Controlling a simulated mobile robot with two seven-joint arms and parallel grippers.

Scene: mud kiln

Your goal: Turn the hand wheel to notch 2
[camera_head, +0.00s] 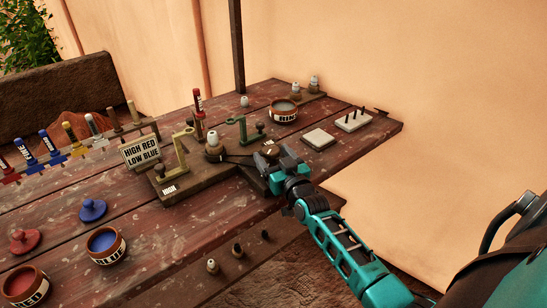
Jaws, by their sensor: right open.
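My right gripper (268,168) is at the front edge of the table, by the right end of a wooden board (190,187). Its arm comes in from the lower right. It is open. A small round brass-coloured part (271,151) shows just behind its fingers, and a dark bar (238,158) runs left from there to a post with a pale round top (213,141). I cannot tell which of these belongs to the hand wheel, nor whether my fingers touch it. The wheel's notch marks cannot be made out. My left gripper is out of view.
A sign reading HIGH RED LOW BLUE (141,152) and a yellow-green bracket (181,152) stand left. A green bracket (238,128), a labelled bowl (283,111), a pale block (319,138) and a pegged block (354,121) lie beyond my gripper. Blue (105,245) and red (24,286) bowls stand front left.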

